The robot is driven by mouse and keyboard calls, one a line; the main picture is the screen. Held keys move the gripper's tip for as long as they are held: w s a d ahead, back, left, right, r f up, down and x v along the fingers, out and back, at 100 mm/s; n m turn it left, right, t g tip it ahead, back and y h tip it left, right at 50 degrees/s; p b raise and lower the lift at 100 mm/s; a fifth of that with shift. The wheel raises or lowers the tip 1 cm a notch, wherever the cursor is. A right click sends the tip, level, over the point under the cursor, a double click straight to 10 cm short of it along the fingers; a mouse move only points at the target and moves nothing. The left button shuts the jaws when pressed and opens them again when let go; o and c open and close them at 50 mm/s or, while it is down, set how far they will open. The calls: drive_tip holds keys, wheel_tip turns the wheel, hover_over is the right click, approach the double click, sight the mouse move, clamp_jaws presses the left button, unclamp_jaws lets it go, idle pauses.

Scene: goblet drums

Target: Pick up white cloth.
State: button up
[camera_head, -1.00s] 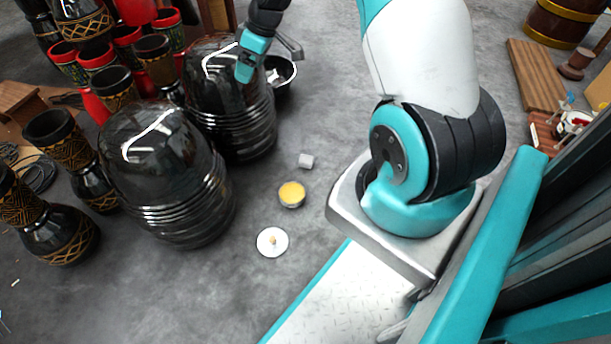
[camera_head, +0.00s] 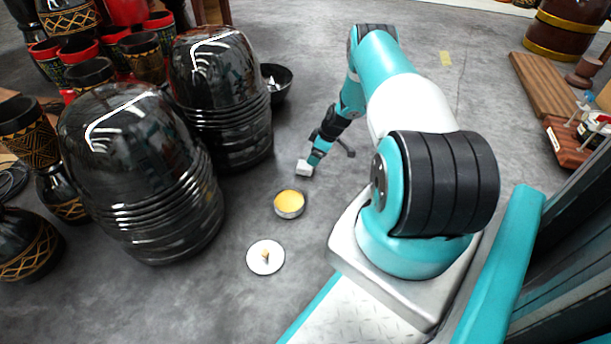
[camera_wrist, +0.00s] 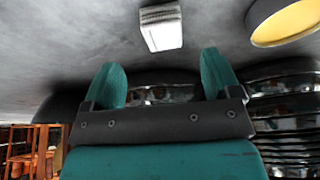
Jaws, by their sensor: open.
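A small white block-like thing, which looks like the folded white cloth (camera_head: 303,169), lies on the grey floor beyond the yellow-filled round tin. In the wrist view the cloth (camera_wrist: 162,30) shows at the top centre, with a ridged side and a bright face. My gripper (camera_head: 311,163) is right beside the cloth in the head view, partly overlapping its edge. In the wrist view my gripper (camera_wrist: 163,65) has two teal fingers spread apart with nothing between them. The cloth is past the fingertips; whether they touch it I cannot tell.
The yellow-filled tin (camera_head: 289,203) stands close to the cloth and also shows in the wrist view (camera_wrist: 285,22). A white disc (camera_head: 265,257) lies nearer. Two large shiny black drums (camera_head: 140,180) stand at left. A black bowl (camera_head: 277,85) is behind. Floor behind my arm is clear.

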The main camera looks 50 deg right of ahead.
sight(305, 165)
drive_tip(key=b+x, duration=0.4)
drive_tip(key=x, duration=0.1)
drive_tip(key=b+x, duration=0.2)
drive_tip(key=x, duration=0.1)
drive_tip(key=shift+w+a+r, duration=0.1)
drive_tip(key=shift+w+a, duration=0.15)
drive_tip(key=shift+w, duration=0.05)
drive_tip(key=shift+r, duration=0.1)
drive_tip(key=c, duration=1)
